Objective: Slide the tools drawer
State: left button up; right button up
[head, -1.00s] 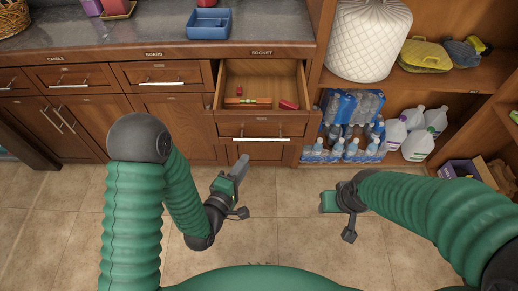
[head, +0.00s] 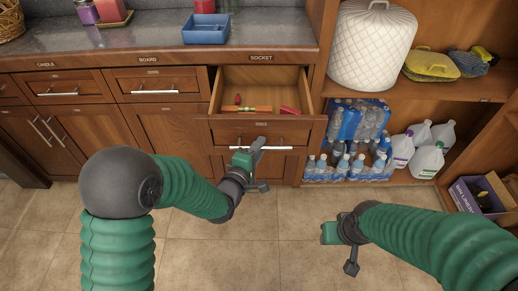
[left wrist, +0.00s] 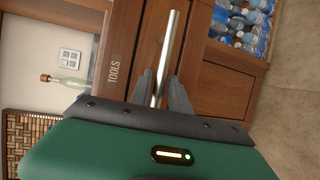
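The tools drawer (head: 225,131) stands pulled open under the counter, with small red and orange items inside. Its front bears the label TOOLS (left wrist: 113,72) in the left wrist view. The bar handle (head: 290,148) crosses the front and also shows in the left wrist view (left wrist: 169,45). My left gripper (head: 258,146) is at this handle. In the left wrist view its fingers (left wrist: 161,85) lie on either side of the bar, with slight gaps seeming to show. My right gripper (head: 331,233) hangs over the floor, away from the drawer; its fingers do not show clearly.
A blue tray (head: 205,30) sits on the counter (head: 130,40) above. To the right, shelves hold a white quilted cover (head: 370,45), packed water bottles (head: 355,120) and several jugs (head: 427,160). The tiled floor (head: 275,220) in front is clear.

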pick_arm(q)
grip_shut()
jog(key=shift+s+f, duration=0.1)
jog(key=shift+f, duration=0.05)
dwell(1.2)
